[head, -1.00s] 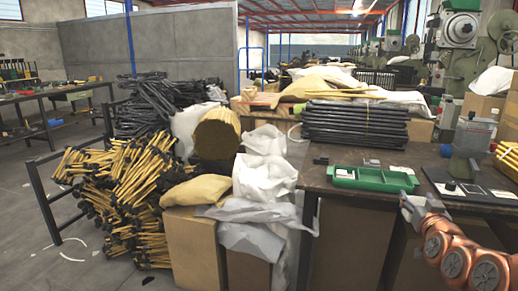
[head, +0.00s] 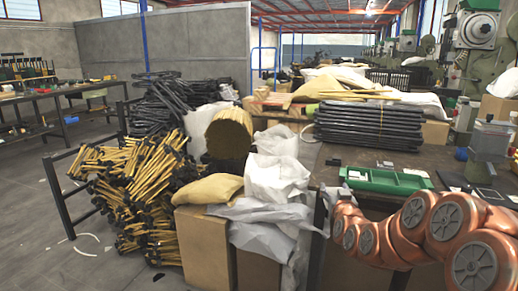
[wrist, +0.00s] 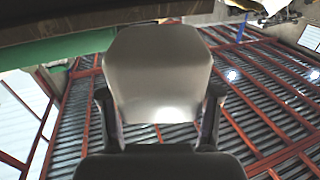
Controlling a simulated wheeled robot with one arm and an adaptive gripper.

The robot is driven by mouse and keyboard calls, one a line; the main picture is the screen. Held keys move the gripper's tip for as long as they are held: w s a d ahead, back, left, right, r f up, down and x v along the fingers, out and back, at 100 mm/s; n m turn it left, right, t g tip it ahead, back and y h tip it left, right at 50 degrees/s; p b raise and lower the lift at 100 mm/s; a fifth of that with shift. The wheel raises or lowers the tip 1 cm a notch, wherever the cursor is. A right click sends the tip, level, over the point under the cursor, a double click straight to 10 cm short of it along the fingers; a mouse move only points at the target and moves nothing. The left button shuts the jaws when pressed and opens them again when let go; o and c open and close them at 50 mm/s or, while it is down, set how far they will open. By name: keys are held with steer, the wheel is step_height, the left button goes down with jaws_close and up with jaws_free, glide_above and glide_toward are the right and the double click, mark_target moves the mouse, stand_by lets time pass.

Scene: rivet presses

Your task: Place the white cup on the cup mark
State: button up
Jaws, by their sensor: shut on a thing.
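The white cup (wrist: 158,75) fills the middle of the wrist view as a pale, tapered shape, grey in the shade. My gripper (wrist: 158,112) has its two dark fingers on either side of the cup and is shut on it. The cup is off the table. In the head view my copper-coloured arm reaches in from the right across the table's front edge. I cannot make out the gripper or the cup there. A dark flat board (head: 482,186) lies on the table at the right, partly behind my arm. I cannot make out the cup mark for sure.
A green tray (head: 385,180) lies on the table, with a stack of black bars (head: 368,124) behind it. White bags (head: 275,180) and a heap of yellow-handled parts (head: 130,195) lie to the left.

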steer(key=w+a+y, duration=0.1)
steer(key=w+a, duration=0.1)
steer(key=a, duration=0.4)
step_height(320, 180, up, 35)
steer(key=p, duration=3.5)
steer(key=shift+s+d+n+p, duration=0.15)
steer(key=shift+d+n+p, duration=0.1)
steer(key=shift+n+p, duration=0.1)
steer(key=shift+d, duration=0.1)
